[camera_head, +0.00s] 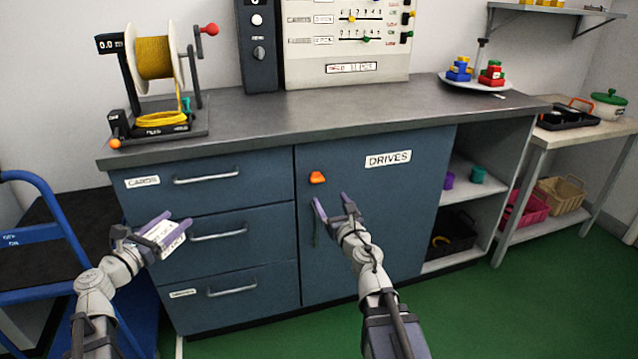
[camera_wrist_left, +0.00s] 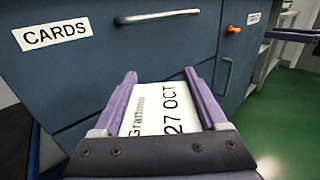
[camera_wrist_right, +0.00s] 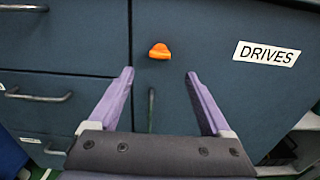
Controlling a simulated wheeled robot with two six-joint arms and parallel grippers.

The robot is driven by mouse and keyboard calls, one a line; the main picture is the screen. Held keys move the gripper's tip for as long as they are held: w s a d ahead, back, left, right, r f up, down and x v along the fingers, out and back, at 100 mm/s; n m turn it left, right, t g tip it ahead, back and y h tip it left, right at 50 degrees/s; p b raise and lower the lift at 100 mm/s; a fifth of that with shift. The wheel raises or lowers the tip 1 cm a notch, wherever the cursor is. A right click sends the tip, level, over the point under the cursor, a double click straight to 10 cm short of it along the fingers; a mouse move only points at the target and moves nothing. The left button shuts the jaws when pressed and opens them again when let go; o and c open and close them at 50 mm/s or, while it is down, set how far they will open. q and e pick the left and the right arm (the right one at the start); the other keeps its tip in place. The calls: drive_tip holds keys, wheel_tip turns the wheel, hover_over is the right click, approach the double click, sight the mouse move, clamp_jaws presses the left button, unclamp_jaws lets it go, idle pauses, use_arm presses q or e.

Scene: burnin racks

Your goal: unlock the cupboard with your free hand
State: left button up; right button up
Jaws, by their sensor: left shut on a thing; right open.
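The cupboard (camera_head: 401,212) is a dark blue door labelled DRIVES, and it is closed. An orange latch knob (camera_head: 317,177) sits near its upper left edge, and a dark vertical handle (camera_head: 316,228) is below it. My right gripper (camera_head: 334,203) is open and empty in front of the door, just below and right of the knob. In the right wrist view the knob (camera_wrist_right: 159,51) lies ahead, between the fingertips and beyond them. My left gripper (camera_head: 165,228) is shut on a white printed card (camera_wrist_left: 160,112) reading 27 OCT, in front of the drawers.
Drawers (camera_head: 215,223) with bar handles are left of the cupboard, all closed. Open shelves (camera_head: 470,190) are at its right. The worktop (camera_head: 240,118) above carries a yellow cable reel (camera_head: 154,58) and a panel with sliders (camera_head: 346,45).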

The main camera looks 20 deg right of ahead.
sight(318, 180)
drive_tip(key=w, duration=1.1)
drive_tip(key=shift+a, duration=0.15)
drive_tip(key=shift+c, duration=0.3)
clamp_jaws()
